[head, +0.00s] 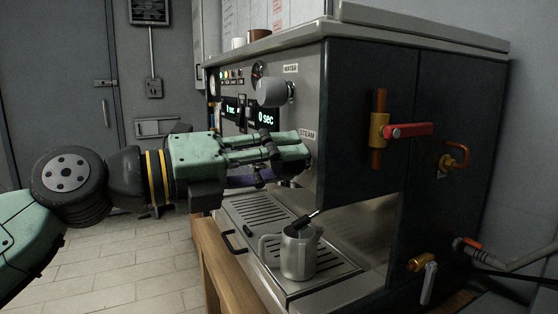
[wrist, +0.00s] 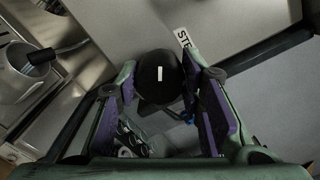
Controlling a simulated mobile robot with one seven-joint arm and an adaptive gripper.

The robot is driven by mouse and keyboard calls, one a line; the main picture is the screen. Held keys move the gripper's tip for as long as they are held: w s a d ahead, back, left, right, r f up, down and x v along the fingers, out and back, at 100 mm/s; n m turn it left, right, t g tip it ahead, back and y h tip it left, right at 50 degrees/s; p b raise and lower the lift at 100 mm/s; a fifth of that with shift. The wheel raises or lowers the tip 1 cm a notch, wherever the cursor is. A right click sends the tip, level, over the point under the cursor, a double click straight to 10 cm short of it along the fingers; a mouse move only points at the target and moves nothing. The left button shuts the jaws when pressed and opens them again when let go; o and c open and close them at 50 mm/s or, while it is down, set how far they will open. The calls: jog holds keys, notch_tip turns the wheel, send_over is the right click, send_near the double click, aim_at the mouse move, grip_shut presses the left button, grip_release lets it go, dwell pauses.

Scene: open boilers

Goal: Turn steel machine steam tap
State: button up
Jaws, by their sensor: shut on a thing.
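The steel machine (head: 312,105) stands on the right with its front panel facing left. My gripper (head: 306,154) reaches in from the left to the panel, just below the STEAM label (head: 308,134). In the wrist view, the steam tap (wrist: 160,76) is a round black knob with a short white mark. The fingers of my gripper (wrist: 162,70) are closed on both sides of this knob, beside the partly visible label.
A grey water tap knob (head: 272,92) juts out above my gripper. A metal jug (head: 298,256) stands on the drip tray (head: 335,268) below, with a thin wand reaching into it. A red-handled valve (head: 408,131) is on the machine's dark side.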

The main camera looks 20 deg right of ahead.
jog(key=o, duration=1.2)
jog(key=shift+c, duration=0.2)
jog(key=s+a, duration=0.2)
jog(key=a, duration=0.9)
jog(key=shift+s+a, duration=0.15)
jog(key=shift+a, duration=0.25)
jog(key=shift+r, duration=0.1)
